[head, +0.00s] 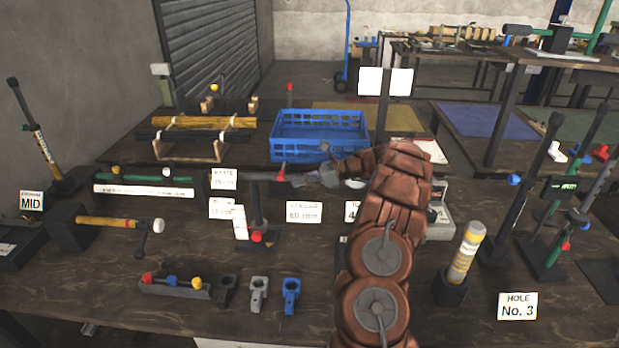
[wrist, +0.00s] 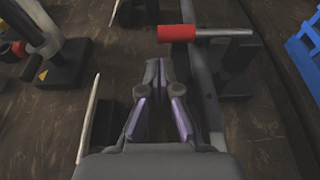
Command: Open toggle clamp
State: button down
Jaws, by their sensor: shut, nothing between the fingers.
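A lever with a red grip (wrist: 177,33) and a grey rod, which looks like the toggle clamp, lies roughly level across the top of the wrist view. The rod runs right to a dark bracket (wrist: 236,66). In the head view the red tip (head: 281,171) shows just left of my gripper (head: 314,179). In the wrist view my gripper (wrist: 164,68) is shut and empty, its fingertips a little short of the red grip with a visible gap. My brown arm hides what lies behind it in the head view.
A blue crate (head: 319,128) stands behind my gripper. A post with a red knob (head: 257,236) stands in front, beside white label cards (head: 304,212). A yellow cylinder (head: 466,252) stands at right. Small clamps (head: 259,291) lie at the front.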

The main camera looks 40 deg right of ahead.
aim_at(282, 170)
jog(key=shift+x, duration=1.95)
jog(key=shift+r+p, duration=0.2)
jog(key=shift+p, duration=0.25)
